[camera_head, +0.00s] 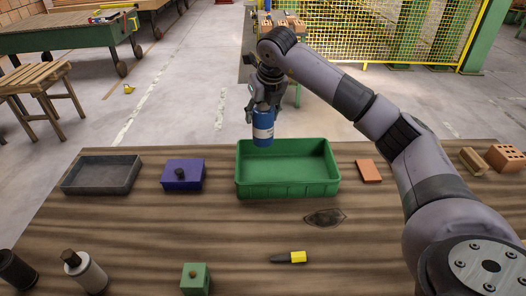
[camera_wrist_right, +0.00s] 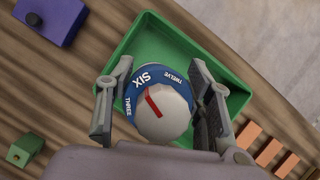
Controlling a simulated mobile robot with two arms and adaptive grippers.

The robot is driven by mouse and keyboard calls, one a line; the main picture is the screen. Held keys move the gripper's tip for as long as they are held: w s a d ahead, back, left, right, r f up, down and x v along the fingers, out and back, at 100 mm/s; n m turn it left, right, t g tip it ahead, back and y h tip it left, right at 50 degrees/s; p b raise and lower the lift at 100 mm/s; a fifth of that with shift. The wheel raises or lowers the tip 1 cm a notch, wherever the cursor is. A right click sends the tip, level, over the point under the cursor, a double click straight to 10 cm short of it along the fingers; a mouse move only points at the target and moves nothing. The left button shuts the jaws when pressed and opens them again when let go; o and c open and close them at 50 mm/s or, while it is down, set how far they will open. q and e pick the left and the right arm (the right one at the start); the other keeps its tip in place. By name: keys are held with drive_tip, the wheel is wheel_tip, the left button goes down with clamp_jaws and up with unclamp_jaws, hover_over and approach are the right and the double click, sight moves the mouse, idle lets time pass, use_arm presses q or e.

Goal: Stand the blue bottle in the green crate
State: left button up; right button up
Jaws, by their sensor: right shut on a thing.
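The blue bottle (camera_head: 263,128) is held upright by my right gripper (camera_head: 262,106) in the head view, over the back left part of the green crate (camera_head: 288,189). In the right wrist view my gripper's two fingers stand on either side of the bottle (camera_wrist_right: 158,100), whose top is white with a red mark and a blue lettered ring. The green crate (camera_wrist_right: 240,101) shows below and around it. The crate's visible floor is empty; the bottle hides part of it. My left gripper is not in view.
On the wooden table, a grey tray (camera_head: 102,188) and a purple block (camera_head: 183,174) stand left of the crate. An orange tile (camera_head: 368,171) lies right of it. A yellow-handled tool (camera_head: 297,257), a green block (camera_head: 195,280) and a white bottle (camera_head: 86,273) are nearer the front.

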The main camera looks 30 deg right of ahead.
sight(261, 139)
wheel_tip(261, 139, down, 8)
drive_tip(key=shift+w+p, duration=0.15)
drive_tip(key=shift+p, duration=0.45)
drive_tip(key=shift+f, duration=0.65)
wheel_tip(261, 139, down, 4)
drive_tip(key=shift+r+p, duration=0.25)
drive_tip(key=shift+p, duration=0.2)
drive_tip(key=shift+f, duration=0.2)
drive_tip(key=shift+f, duration=0.2)
drive_tip(key=o, duration=1.4)
